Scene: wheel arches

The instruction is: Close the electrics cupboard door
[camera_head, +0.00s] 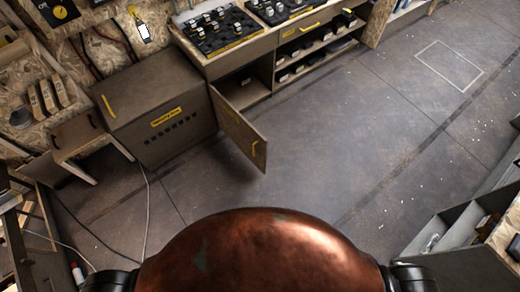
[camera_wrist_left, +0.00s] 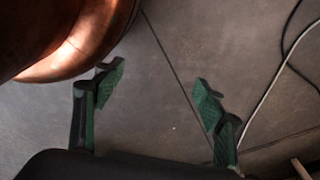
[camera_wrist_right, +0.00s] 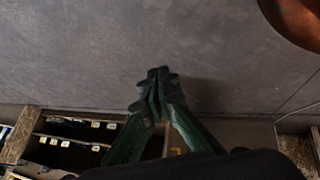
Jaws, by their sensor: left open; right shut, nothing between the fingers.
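The cupboard door (camera_head: 238,128) stands wide open in the head view, swung out over the floor from the left side of a cupboard opening (camera_head: 240,88) under the counter. Neither gripper shows in the head view. My left gripper (camera_wrist_left: 155,85) is open and empty above the bare floor in the left wrist view. My right gripper (camera_wrist_right: 159,76) is shut and empty in the right wrist view, with floor behind its fingertips. I cannot tell how far either is from the door.
A brown box cabinet (camera_head: 160,110) with a yellow label stands left of the door. Open shelves (camera_head: 315,50) lie to its right. Grey shelving (camera_head: 465,232) stands at the lower right. A cable (camera_head: 148,205) lies on the floor at left. The middle floor (camera_head: 340,140) is clear.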

